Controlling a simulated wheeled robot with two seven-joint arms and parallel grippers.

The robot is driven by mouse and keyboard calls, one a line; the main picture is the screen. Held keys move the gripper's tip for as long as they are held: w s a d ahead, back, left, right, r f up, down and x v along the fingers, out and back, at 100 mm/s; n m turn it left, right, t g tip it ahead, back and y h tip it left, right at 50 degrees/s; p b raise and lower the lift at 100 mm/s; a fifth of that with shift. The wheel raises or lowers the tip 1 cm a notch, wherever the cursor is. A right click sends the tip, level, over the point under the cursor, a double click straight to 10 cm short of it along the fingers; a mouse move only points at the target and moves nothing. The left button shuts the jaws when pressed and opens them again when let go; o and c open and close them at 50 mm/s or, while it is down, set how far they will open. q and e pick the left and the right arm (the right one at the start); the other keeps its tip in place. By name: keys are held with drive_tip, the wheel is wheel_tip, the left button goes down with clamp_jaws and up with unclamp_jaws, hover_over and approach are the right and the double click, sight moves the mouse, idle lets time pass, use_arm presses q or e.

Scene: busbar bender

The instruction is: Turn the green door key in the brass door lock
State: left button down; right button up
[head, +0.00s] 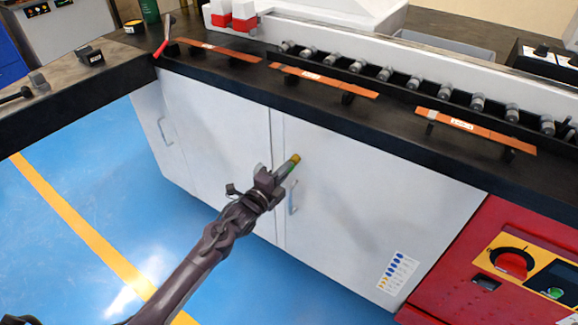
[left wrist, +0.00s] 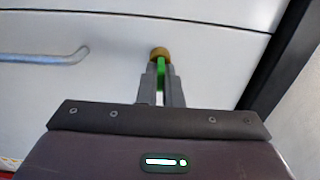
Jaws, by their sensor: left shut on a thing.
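The brass door lock (head: 295,158) sits on the white cabinet door, near its upper left edge and above the door handle. It also shows in the left wrist view (left wrist: 159,53). The green door key (left wrist: 161,75) stands at the brass lock, its far end against or in it; how deep it sits I cannot tell. My left gripper (head: 284,170) is shut on the green key, its fingers (left wrist: 160,90) on both sides of it and close to the door. My right gripper is not in view.
The door handle (head: 292,198) is just below the lock. The black worktop edge (head: 350,122) overhangs above the doors. Copper bars (head: 323,81) lie on the worktop. A red panel with a knob (head: 511,264) is at the right. The blue floor (head: 90,190) is clear.

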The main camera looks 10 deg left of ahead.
use_arm(q)
drive_tip(key=n+p, duration=0.1)
drive_tip(key=n, duration=0.4)
drive_tip(key=shift+n, duration=0.3)
drive_tip(key=shift+n+p, duration=1.05)
drive_tip(key=shift+n, duration=1.85)
